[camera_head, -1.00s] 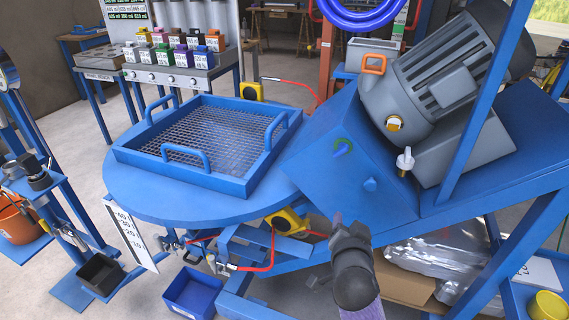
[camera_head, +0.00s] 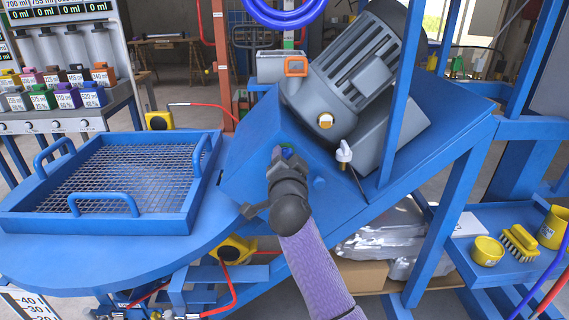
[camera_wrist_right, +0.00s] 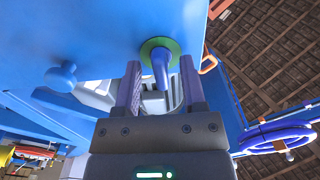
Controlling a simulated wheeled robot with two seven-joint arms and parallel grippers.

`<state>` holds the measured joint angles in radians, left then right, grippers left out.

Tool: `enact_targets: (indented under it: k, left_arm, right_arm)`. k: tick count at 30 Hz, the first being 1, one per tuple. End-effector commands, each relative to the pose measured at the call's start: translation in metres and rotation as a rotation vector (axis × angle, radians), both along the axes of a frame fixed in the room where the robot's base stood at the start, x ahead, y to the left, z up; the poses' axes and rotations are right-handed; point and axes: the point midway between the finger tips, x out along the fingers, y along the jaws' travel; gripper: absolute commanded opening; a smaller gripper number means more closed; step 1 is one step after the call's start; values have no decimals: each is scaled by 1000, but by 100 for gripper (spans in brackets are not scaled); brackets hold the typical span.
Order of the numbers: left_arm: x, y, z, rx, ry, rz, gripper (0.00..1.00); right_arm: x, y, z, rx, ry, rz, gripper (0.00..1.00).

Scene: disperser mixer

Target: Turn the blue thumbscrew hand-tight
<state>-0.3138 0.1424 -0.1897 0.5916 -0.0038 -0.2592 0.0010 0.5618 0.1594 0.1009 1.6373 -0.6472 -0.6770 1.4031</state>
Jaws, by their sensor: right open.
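A blue handle (camera_wrist_right: 159,65) stands out of a green ring (camera_wrist_right: 158,46) on the sloping blue housing (camera_head: 262,140). A round blue knob (camera_head: 320,183) sits on the same face, to the right; it also shows at left in the wrist view (camera_wrist_right: 60,77). I cannot tell for sure which is the thumbscrew. My right gripper (camera_head: 278,157) is at the green-ringed handle and partly hides it in the head view. In the wrist view my right gripper (camera_wrist_right: 160,77) is open, with the handle's end between its fingers and gaps showing beside it. My left gripper is not in view.
A grey motor (camera_head: 355,70) and a white-topped valve (camera_head: 344,154) stand just right of the housing. A blue tray with mesh (camera_head: 100,217) rests on the round table at left. A blue frame post (camera_head: 400,90) rises on the right.

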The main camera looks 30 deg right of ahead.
Motion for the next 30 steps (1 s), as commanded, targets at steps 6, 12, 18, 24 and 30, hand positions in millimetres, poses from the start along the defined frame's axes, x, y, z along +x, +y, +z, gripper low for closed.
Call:
enact_targets:
  k: [6,12,18,24,30]
  left_arm:
    - [5,1,-1,1,-9,1,59]
    - [4,2,0,4,-7,0,59]
    - [0,3,0,5,1,0,59]
    - [-6,3,2,5,9,-1,59]
    - [-4,3,5,5,5,-1,59]
  right_arm:
    - [1,0,1,1,-1,0,53]
    - [1,0,0,0,0,0,15]
    - [1,0,0,0,0,0,0]
    - [1,0,0,-5,4,1,0]
    - [0,0,1,-54,35,0,0]
